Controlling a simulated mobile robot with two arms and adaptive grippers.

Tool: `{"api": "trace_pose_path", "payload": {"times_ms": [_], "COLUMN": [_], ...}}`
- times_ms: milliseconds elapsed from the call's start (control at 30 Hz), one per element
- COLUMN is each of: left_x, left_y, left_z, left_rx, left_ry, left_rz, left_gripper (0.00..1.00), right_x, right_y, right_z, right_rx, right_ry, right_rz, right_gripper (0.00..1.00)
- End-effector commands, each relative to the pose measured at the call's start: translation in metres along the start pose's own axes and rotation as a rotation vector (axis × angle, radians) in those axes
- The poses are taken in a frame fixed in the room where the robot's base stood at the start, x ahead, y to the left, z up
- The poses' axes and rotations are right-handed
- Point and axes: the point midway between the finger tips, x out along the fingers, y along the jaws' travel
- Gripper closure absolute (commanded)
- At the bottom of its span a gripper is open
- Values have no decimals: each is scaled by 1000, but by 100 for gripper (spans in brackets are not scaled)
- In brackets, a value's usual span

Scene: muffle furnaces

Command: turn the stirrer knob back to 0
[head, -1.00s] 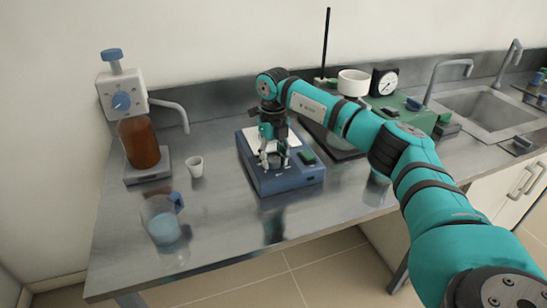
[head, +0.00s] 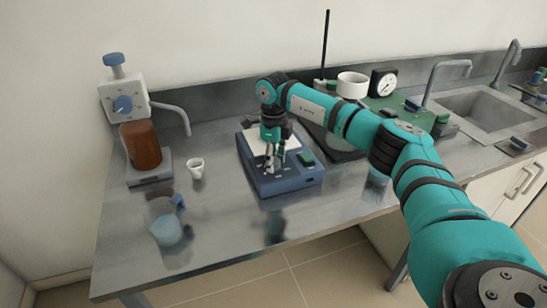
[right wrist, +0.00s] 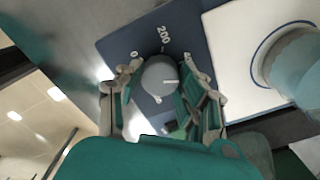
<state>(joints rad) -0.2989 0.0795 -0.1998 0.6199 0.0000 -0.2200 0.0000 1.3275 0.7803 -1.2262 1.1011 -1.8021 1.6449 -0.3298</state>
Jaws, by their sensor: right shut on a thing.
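The stirrer (head: 290,184) is a blue box with a white top plate, standing on the bench in the head view. Its round grey knob (right wrist: 158,74) shows in the right wrist view, with a white pointer line towards the right of the picture. Marks "0" and "200" are printed on the blue panel beside it; another mark is partly hidden by a finger. My right gripper (head: 274,168) points down over the stirrer's front and is shut on the knob, one finger on each side. In the head view the gripper hides the knob. My left gripper is not in view.
A glass vessel (right wrist: 295,72) stands on the white plate close to the gripper. A jug (head: 166,222), a small white cup (head: 196,168) and a brown bottle with a dispenser (head: 142,146) are to the left. The bench front is clear.

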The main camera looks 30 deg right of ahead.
Motion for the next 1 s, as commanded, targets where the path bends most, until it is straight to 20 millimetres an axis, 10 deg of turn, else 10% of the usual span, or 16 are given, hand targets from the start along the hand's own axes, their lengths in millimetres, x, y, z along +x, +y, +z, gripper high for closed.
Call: {"api": "trace_pose_path", "payload": {"times_ms": [1000], "left_x": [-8], "left_y": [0], "left_z": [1], "left_rx": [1], "left_ry": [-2], "left_rz": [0], "left_gripper": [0], "right_x": [-2], "right_y": [-2], "right_z": [1], "right_rx": [-964], "right_ry": [-5], "right_rz": [-5], "right_gripper": [94]}}
